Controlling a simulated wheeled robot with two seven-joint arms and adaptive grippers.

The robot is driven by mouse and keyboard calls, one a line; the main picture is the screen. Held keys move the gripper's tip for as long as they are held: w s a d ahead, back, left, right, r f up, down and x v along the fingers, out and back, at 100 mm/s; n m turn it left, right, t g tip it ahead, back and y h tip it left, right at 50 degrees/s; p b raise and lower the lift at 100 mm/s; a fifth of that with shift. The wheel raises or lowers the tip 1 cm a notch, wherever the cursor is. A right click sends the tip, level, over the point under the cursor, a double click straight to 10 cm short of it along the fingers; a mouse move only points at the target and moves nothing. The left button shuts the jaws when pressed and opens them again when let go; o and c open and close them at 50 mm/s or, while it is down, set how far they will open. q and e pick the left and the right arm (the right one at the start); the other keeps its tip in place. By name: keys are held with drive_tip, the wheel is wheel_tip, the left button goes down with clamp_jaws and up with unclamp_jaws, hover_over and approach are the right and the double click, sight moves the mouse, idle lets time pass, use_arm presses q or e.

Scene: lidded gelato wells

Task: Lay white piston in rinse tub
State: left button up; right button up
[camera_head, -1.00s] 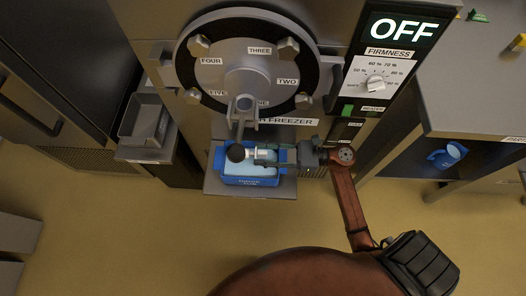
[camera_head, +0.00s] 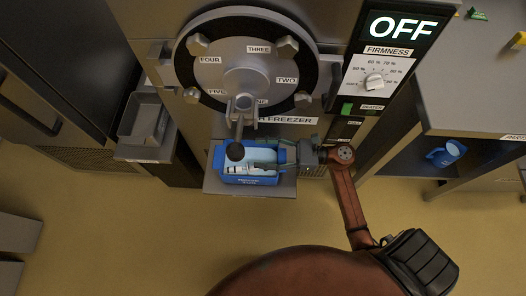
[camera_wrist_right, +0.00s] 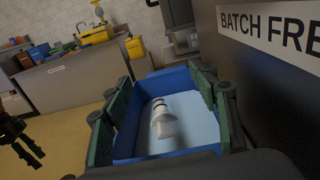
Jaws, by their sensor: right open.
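The blue rinse tub (camera_head: 247,181) sits on a shelf under the batch freezer's round front, with pale blue water inside. The white piston (camera_wrist_right: 162,118) lies in the tub, with dark rings near one end. It also shows as a small white shape in the head view (camera_head: 234,168), partly hidden by the black knob of the freezer handle. My right gripper (camera_head: 284,155) is at the tub's right side. In the right wrist view its two green-padded fingers (camera_wrist_right: 160,80) are spread wide, with the piston lying loose between and below them.
The freezer handle (camera_head: 238,125) with its black knob hangs just over the tub's back left. A grey tray (camera_head: 143,122) stands on a ledge to the left. A blue jug (camera_head: 446,155) is on a shelf at right. The floor in front is clear.

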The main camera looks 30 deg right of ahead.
idle(0.3)
drive_tip(key=shift+d, duration=0.1)
drive_tip(key=v, duration=0.3)
drive_tip(key=shift+b, duration=0.4)
drive_tip(key=v, duration=0.7)
drive_tip(key=shift+s, duration=0.2)
drive_tip(key=shift+d, duration=0.15)
